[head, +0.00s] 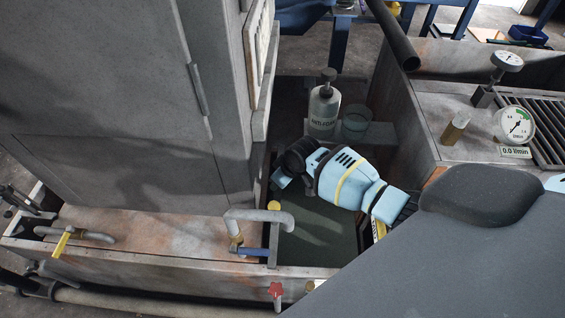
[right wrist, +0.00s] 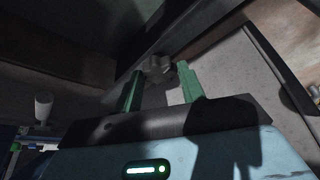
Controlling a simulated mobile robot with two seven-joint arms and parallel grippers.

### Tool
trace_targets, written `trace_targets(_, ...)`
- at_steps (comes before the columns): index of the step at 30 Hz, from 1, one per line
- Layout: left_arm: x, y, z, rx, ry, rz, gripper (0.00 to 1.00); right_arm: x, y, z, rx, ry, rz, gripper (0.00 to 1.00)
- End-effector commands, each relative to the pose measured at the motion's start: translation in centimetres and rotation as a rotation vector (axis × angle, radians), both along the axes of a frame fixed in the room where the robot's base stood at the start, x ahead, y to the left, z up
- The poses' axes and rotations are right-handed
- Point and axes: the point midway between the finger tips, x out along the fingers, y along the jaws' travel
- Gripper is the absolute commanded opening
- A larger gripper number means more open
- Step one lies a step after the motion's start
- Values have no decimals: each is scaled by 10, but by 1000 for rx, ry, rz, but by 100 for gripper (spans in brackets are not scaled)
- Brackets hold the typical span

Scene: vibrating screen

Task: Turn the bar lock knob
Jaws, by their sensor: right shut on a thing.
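The knob (right wrist: 157,67) is a dark grey lobed piece in the right wrist view. It sits between the two green fingertips of my right gripper (right wrist: 160,84). The fingers stand apart on either side of it, and the gripper is shut on it. In the head view my light blue right arm reaches in from the right, and its wrist is bent down beside the tall grey cabinet. The fingertips and the knob cannot be made out there. My left gripper is not in view.
The grey cabinet (head: 110,110) stands at left. An anti-foam bottle (head: 323,108) and a clear cup (head: 356,122) stand behind my right wrist. A bent pipe (head: 258,215) with a blue-handled valve (head: 251,251) is in front. A gauge (head: 516,124) sits at right.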

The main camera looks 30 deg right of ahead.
Motion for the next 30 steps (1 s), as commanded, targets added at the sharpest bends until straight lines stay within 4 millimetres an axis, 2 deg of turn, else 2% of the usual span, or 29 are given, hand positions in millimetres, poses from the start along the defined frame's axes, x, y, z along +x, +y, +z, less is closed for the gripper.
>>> trace_targets(3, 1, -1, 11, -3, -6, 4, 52, 0, 2, 3, 1, 0, -72, 17)
trace_targets(12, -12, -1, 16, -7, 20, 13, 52, 0, 2, 1, 0, 1, -183, 17)
trace_targets(27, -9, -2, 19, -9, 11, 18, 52, -1, 2, -1, 0, 1, -203, 17)
trace_targets(28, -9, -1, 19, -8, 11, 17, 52, -1, 2, -1, 0, 1, -203, 41)
trace_targets(30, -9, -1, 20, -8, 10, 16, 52, -1, 2, -1, 0, 1, -203, 50)
